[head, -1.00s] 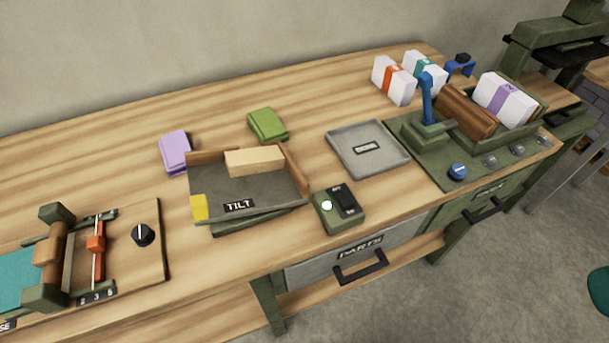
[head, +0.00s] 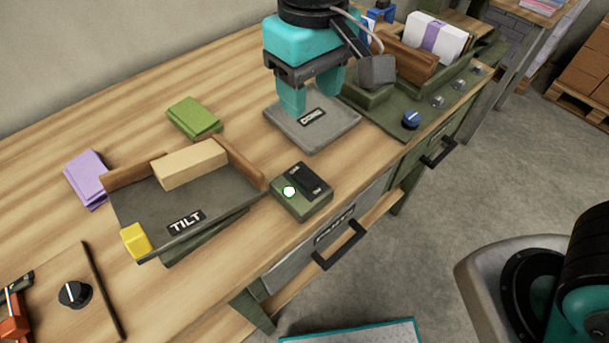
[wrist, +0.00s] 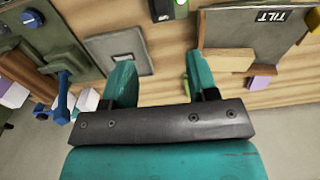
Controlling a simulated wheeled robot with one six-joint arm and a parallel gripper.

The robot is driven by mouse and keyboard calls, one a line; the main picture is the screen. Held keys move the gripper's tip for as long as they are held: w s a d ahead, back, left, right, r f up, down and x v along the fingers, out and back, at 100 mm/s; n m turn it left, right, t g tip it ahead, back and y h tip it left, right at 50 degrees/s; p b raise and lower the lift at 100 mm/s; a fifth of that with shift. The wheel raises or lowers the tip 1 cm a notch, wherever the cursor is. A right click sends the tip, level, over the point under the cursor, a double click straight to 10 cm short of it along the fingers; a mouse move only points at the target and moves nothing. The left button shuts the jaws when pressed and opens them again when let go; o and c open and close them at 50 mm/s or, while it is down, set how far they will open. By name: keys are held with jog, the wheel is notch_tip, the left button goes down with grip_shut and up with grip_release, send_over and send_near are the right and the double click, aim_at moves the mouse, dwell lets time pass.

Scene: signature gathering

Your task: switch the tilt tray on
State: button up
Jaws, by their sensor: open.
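The tilt tray (head: 165,215) is a grey tray with wooden sides, a TILT label and a yellow corner block (head: 136,241). A tan block (head: 190,165) rests in it. Right of it is a small green switch box (head: 301,207) with a black rocker (head: 310,181) and a pale round lamp (head: 289,191). My gripper (head: 312,95) is open and empty, above the grey DONE tray (head: 335,131), behind the switch box. In the wrist view its teal fingers (wrist: 160,78) are apart over bare wood. The switch box (wrist: 182,9) is cut off at that view's top edge.
A green pad (head: 194,118) and a purple pad (head: 87,178) lie behind the tilt tray. A green station with a blue knob (head: 411,120) and banded envelopes (head: 436,37) stands to the right. A dial board is at the lower left. The drawer handle (head: 339,245) juts from the front.

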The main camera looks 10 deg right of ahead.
aim_at(307, 178)
jog(key=f, duration=0.8)
jog(key=f+p, duration=0.1)
jog(key=f, duration=0.8)
jog(key=shift+a+f, duration=0.2)
jog(key=shift+f, duration=0.05)
